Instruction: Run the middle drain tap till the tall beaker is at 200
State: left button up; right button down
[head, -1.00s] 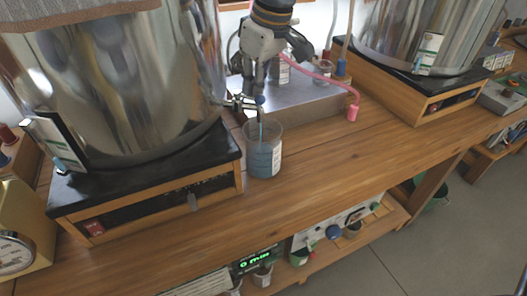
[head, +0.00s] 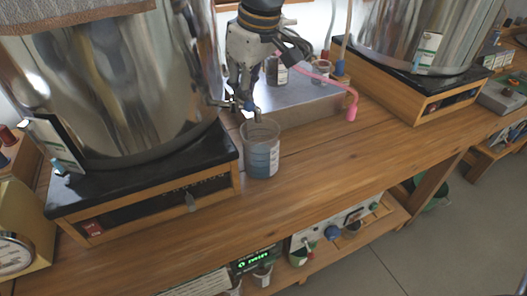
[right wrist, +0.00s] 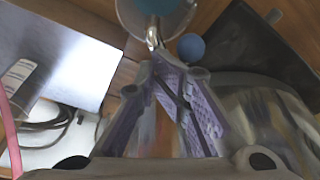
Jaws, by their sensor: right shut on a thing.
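The tall beaker (head: 261,158) stands upright on the bench under the spout of the drain tap (head: 257,113) on the left steel vessel (head: 130,85). It holds bluish liquid to roughly mid-height; its marks are too small to read. No stream shows between spout and beaker. My right gripper (head: 240,95) is at the tap, beside its blue knob (head: 249,105), shut on the tap's handle; the contact is partly hidden. In the right wrist view the fingers (right wrist: 168,65) close beside the blue ball (right wrist: 191,47), and part of the beaker (right wrist: 155,5) shows at the top. My left gripper is out of view.
A second steel vessel (head: 400,35) stands on a wooden base at the back right. The bench front (head: 330,160) is clear. A shelf below holds a green display (head: 257,260).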

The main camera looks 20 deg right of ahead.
jog(key=shift+s+a+f, duration=0.25)
jog(key=shift+a+f, duration=0.1)
jog(key=shift+a, duration=0.3)
jog(key=shift+s+a+f, duration=0.2)
jog(key=shift+a+f, duration=0.15)
jog(key=shift+a, duration=0.25)
jog(key=shift+w+d, duration=0.1)
jog(key=shift+d, duration=0.35)
notch_tip(320, 180, up, 8)
jog(key=shift+w+a, duration=0.15)
jog(key=shift+a, duration=0.1)
jog(key=shift+d, duration=0.15)
